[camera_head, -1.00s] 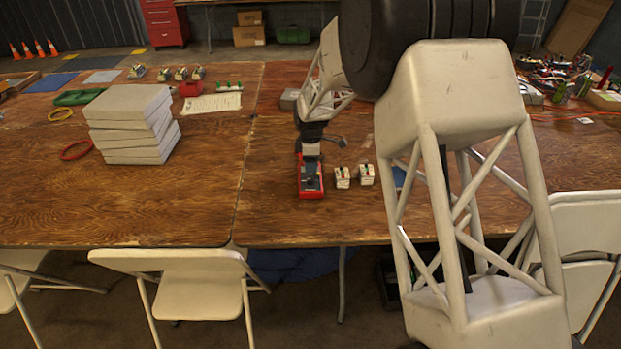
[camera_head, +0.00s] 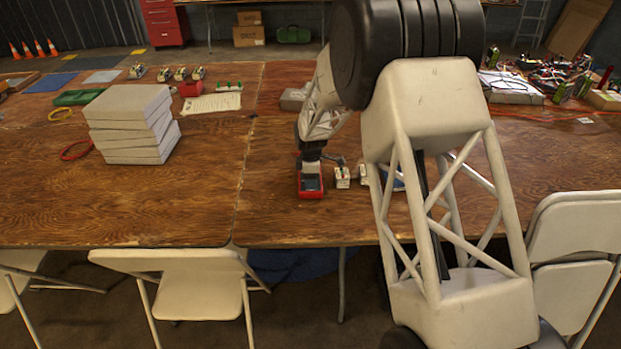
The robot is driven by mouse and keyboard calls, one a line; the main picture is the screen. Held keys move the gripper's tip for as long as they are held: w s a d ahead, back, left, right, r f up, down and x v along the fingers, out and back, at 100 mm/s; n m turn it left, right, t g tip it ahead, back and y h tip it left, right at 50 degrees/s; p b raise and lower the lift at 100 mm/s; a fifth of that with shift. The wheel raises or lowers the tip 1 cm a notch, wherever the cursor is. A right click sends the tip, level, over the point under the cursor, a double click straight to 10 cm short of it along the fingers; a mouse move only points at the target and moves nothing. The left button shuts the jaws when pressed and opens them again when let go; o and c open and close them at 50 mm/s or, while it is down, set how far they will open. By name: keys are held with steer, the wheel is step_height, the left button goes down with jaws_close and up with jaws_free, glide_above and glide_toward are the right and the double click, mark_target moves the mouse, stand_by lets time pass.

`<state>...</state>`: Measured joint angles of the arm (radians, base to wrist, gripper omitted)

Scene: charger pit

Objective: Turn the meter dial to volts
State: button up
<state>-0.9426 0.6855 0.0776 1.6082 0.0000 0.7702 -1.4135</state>
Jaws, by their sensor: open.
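The red meter (camera_head: 311,192) lies on the wooden table near its front edge, with a dark face toward me. Its dial cannot be made out; the upper part of the meter is hidden by the end of my arm. My gripper (camera_head: 310,170) is over the upper part of the meter, pointing down. It is small and dark in this view, and whether its fingers touch the meter cannot be told. It is open.
Two small white boxes stand just right of the meter, the nearer one (camera_head: 342,177) beside it and the other partly behind my arm. A stack of grey-white slabs (camera_head: 130,125) stands at left. White folding chairs (camera_head: 185,285) line the front.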

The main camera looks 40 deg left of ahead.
steer(key=c, duration=0.9)
steer(key=shift+m, duration=0.5)
steer(key=m, duration=1)
steer(key=shift+m, duration=0.4)
steer(key=o, duration=0.9)
steer(key=shift+r, duration=0.1)
